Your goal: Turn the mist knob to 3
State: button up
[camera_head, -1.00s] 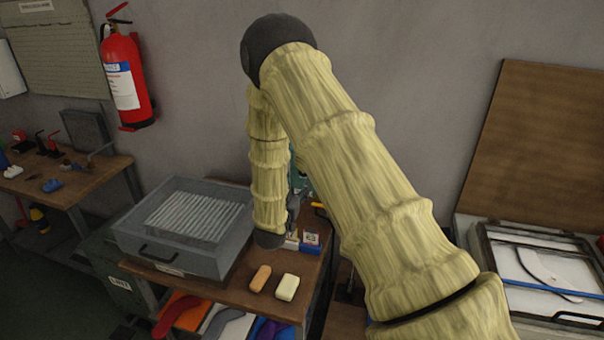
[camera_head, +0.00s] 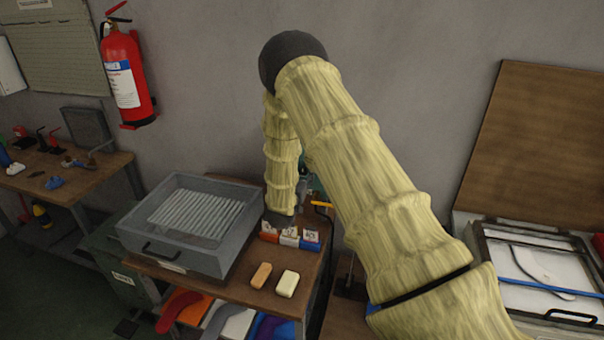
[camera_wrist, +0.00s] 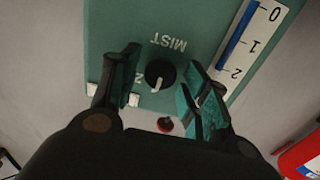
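The mist knob (camera_wrist: 160,74) is a round black knob with a white pointer mark, on a green panel (camera_wrist: 135,25) lettered MIST, which appears upside down in the wrist view. The pointer is toward the bottom of that picture. My gripper (camera_wrist: 155,82) is open, with one teal-padded finger on each side of the knob. A gap shows between each finger and the knob. A figure left of the knob is partly covered by the left finger, and other dial marks may be hidden. In the head view my arm hides the knob and most of the green panel (camera_head: 319,187).
A blue and white scale (camera_wrist: 245,42) with figures stands beside the knob. A small red part (camera_wrist: 165,125) is below it. On the bench are a grey tray (camera_head: 162,256), an orange block (camera_head: 261,275), a cream block (camera_head: 287,284) and small coloured boxes (camera_head: 290,237).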

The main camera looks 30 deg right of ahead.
jog(key=c, duration=0.7)
